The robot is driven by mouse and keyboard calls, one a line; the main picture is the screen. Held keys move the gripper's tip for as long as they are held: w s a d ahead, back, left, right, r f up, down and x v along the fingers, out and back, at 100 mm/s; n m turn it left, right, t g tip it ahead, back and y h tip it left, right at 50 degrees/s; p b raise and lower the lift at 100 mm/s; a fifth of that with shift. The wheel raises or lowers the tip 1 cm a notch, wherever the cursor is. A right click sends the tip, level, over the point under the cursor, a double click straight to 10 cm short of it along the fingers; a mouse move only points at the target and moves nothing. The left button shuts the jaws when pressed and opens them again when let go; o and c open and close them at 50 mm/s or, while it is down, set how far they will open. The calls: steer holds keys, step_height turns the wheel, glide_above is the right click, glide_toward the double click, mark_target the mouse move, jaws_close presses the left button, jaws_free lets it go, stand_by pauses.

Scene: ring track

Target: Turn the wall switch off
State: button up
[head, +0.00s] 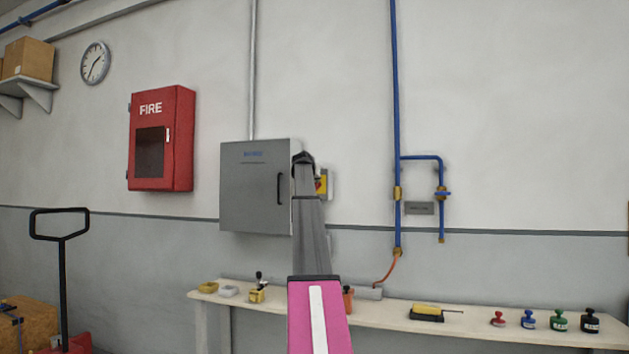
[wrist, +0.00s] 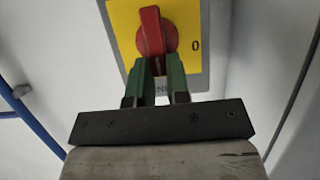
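The wall switch (wrist: 151,32) is a red rotary knob on a yellow plate (wrist: 186,19) with a grey surround. Its handle stands roughly upright in the wrist view, and a "0" is printed to its right. My gripper (wrist: 159,66) has its two green fingers just below the knob, one on either side of the handle's lower end. The fingers are apart, and I cannot tell whether they touch the handle. In the head view the switch (head: 322,184) is partly hidden behind my arm, beside the grey cabinet.
The grey cabinet (head: 252,190) is left of the switch, with a red fire box (head: 163,140) further left. Blue pipes (head: 396,130) run down the wall to the right. A bench (head: 470,328) with small items stands below. A pallet jack handle (head: 61,255) is at the left.

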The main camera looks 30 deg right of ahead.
jaws_close()
steer(key=shift+w+a+f+n+g+h, duration=0.45)
steer(key=shift+n+h, duration=0.7)
steer(key=shift+n, duration=1.1)
steer(key=shift+w+a+f+n+g+h, duration=0.25)
steer(key=shift+f+n+g+h, duration=0.4)
steer(key=shift+n+h, duration=1.05)
steer(key=shift+w+a+f+n+g+h, duration=0.35)
steer(key=shift+n+g+h, duration=0.3)
steer(key=shift+n, duration=2.1)
steer(key=shift+d, duration=0.1)
steer(key=o, duration=0.7)
jaws_free()
steer(key=shift+o, duration=0.2)
steer(key=v, duration=1)
steer(key=shift+a, duration=0.4)
